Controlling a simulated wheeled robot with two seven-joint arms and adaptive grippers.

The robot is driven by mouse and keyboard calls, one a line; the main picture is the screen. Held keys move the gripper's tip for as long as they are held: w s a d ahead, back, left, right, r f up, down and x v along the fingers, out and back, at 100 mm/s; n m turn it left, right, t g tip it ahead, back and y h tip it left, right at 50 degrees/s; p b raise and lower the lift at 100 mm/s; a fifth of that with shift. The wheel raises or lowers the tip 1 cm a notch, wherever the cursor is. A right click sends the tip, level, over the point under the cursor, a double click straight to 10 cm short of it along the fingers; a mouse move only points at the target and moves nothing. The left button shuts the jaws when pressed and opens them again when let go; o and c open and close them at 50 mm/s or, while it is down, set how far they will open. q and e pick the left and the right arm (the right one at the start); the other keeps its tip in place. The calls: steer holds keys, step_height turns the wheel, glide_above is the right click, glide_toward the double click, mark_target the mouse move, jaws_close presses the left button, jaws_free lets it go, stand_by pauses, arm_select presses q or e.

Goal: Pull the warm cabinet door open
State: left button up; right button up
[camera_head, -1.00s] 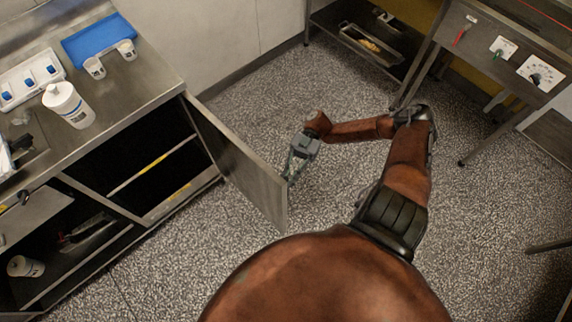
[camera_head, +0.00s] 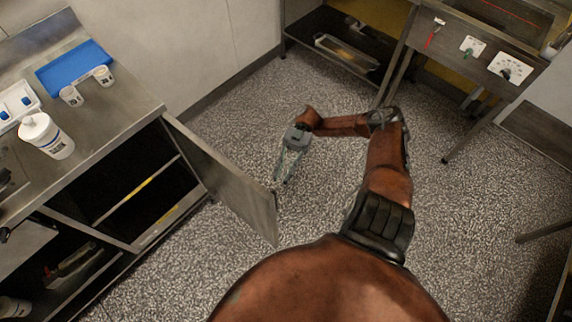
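The cabinet door (camera_head: 228,182) is a grey metal panel hinged at the counter's right corner. It stands swung well out from the cabinet, and the dark interior (camera_head: 125,190) with its shelf shows. My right gripper (camera_head: 281,183) hangs over the floor on the outer side of the door, close to its free edge. Its fingers look apart, with nothing seen between them. Whether a finger touches the door's edge I cannot tell. No handle shows on the visible face. My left gripper is out of view.
The steel counter (camera_head: 110,120) holds a blue tray (camera_head: 75,67), two small cups and a white tub (camera_head: 46,136). A steel machine on legs (camera_head: 465,60) and a low shelf (camera_head: 340,50) stand at the back right. The speckled floor (camera_head: 235,120) around the door is clear.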

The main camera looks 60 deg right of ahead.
steer(key=shift+w+d, duration=0.2)
steer(key=shift+d, duration=0.75)
steer(key=shift+w+d, duration=0.15)
steer(key=shift+d, duration=0.8)
